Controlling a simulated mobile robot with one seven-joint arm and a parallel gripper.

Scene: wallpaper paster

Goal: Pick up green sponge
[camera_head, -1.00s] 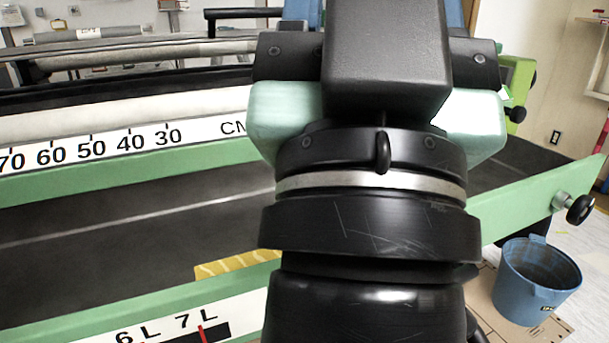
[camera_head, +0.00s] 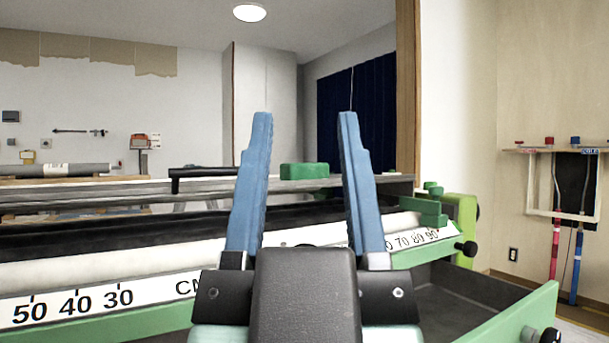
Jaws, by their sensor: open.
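A small green block (camera_head: 304,171), which looks like the green sponge, sits on the grey top bar of the pasting machine. My gripper (camera_head: 305,116) is open and empty, its two blue fingers pointing up. In the picture the block shows between the fingers, beyond them. I cannot tell how far in front of the block the fingers are. The block's lower edge meets the bar, and nothing covers its front face.
The green-framed pasting machine (camera_head: 75,322) with its rollers and centimetre scale spans the front. Green knobs and brackets (camera_head: 428,208) stand at its right end. A wall rack (camera_head: 563,150) with coloured tools hangs at far right. The space above the machine is clear.

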